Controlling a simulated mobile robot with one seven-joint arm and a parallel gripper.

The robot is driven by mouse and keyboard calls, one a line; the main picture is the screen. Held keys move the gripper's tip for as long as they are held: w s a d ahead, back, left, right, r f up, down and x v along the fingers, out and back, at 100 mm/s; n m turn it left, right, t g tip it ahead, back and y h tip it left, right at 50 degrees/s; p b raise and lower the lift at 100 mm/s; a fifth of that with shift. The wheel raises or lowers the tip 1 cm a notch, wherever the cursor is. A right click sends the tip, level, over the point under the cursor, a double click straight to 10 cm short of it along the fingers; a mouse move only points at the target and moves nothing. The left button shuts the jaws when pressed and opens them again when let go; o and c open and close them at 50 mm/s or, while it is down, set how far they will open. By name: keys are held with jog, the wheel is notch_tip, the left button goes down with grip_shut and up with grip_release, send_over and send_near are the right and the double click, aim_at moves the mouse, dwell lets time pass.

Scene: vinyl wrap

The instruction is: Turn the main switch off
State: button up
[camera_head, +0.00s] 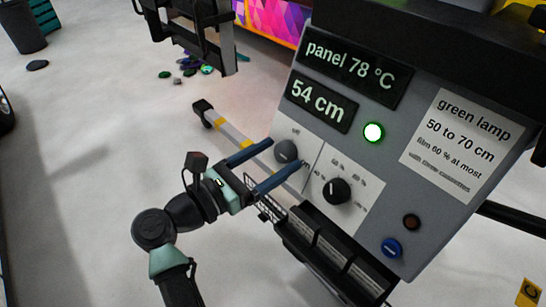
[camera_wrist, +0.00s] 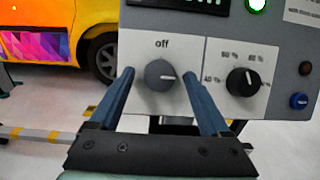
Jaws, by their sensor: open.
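The main switch is a grey round knob (camera_wrist: 159,75) on a white plate, with "off" printed above it. Its white pointer line points right, away from the "off" mark. The knob also shows in the head view (camera_head: 286,151), on the left of the grey control panel (camera_head: 375,175). My gripper (camera_wrist: 157,77) is open, with one blue finger on the left side of the knob and one on the right. In the head view my gripper (camera_head: 286,155) reaches the panel from the lower left. I cannot tell whether the fingers touch the knob.
A black percent knob (camera_wrist: 240,82) sits close right of my right finger. A green lamp (camera_head: 373,132) is lit; displays read 78 °C and 54 cm. A dark red button (camera_head: 411,222) and a blue button (camera_head: 391,248) are lower right. Black trays (camera_head: 335,245) jut out below.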

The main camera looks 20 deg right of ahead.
grip_shut()
dwell(0.3)
